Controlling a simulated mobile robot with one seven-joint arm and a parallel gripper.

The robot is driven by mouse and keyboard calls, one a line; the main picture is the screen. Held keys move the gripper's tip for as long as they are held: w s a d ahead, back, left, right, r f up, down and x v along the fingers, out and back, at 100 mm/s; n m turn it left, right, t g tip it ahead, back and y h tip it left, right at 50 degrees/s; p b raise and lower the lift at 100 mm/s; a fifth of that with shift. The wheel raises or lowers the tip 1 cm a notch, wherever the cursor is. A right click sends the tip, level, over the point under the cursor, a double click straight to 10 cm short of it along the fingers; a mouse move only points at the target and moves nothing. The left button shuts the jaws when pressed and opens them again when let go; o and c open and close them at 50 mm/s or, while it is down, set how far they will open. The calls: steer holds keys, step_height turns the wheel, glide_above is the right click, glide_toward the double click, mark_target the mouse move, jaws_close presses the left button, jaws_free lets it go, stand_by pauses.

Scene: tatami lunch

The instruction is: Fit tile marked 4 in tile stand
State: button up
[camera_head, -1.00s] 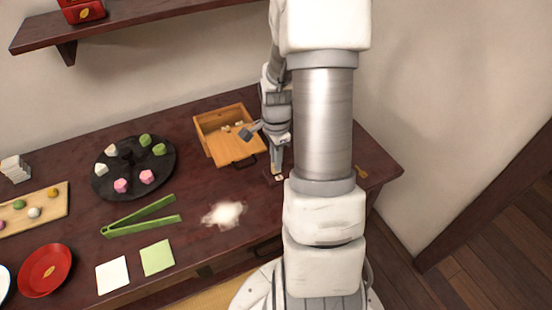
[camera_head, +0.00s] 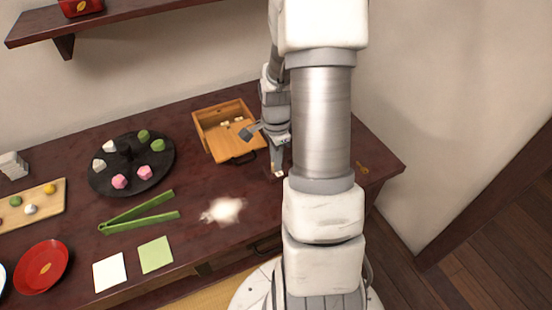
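My gripper (camera_head: 278,170) is at the right part of the dark table, just right of an open wooden box, pointing down. A small pale piece (camera_head: 279,173) shows at its fingertips, close to the table top. It looks like a tile, but no mark can be read, and I cannot tell whether the fingers are shut on it. The tile stand cannot be made out clearly; a dark patch at the fingertips is mostly hidden by my arm.
A black round tray (camera_head: 160,177) with several coloured sweets, green tongs (camera_head: 135,214), a white powder patch (camera_head: 223,210), a red plate (camera_head: 30,271) and two square sheets lie to the left. A wall shelf (camera_head: 110,18) hangs above. My arm hides part of the table's right side.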

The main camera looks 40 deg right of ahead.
steer(key=o, duration=0.5)
steer(key=shift+r, duration=0.1)
step_height(320, 180, up, 17)
steer(key=p, duration=0.4)
steer(key=shift+r, duration=0.15)
